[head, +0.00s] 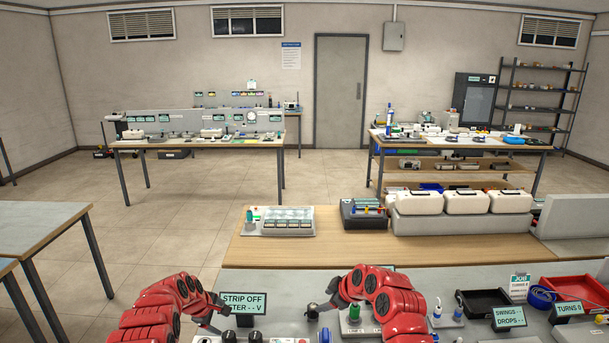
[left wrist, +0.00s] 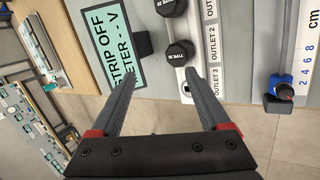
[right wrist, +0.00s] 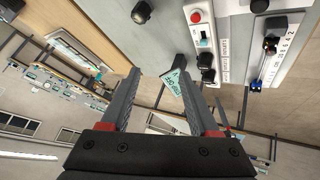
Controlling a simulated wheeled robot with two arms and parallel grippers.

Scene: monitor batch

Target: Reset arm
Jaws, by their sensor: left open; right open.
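My left gripper (head: 215,312) is open at the front of the bench in the head view. In the left wrist view its fingers (left wrist: 160,73) are apart with nothing gripped. Beyond them are a power strip (left wrist: 199,62) with black plugs and the sign reading STRIP OFF (left wrist: 108,50). The sign also shows in the head view (head: 243,303), beside this gripper. My right gripper (head: 318,308) is open, right of the sign. In the right wrist view its fingers (right wrist: 158,68) are apart and empty, with a small sign card (right wrist: 178,88) beyond them.
On the bench to the right are a black tray (head: 484,301), a red tray (head: 582,291), a blue coil (head: 542,297) and a SWINGS DROPS sign (head: 508,316). A wooden table (head: 330,249) with white cases (head: 417,202) stands behind. Open floor (head: 180,225) lies to the left.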

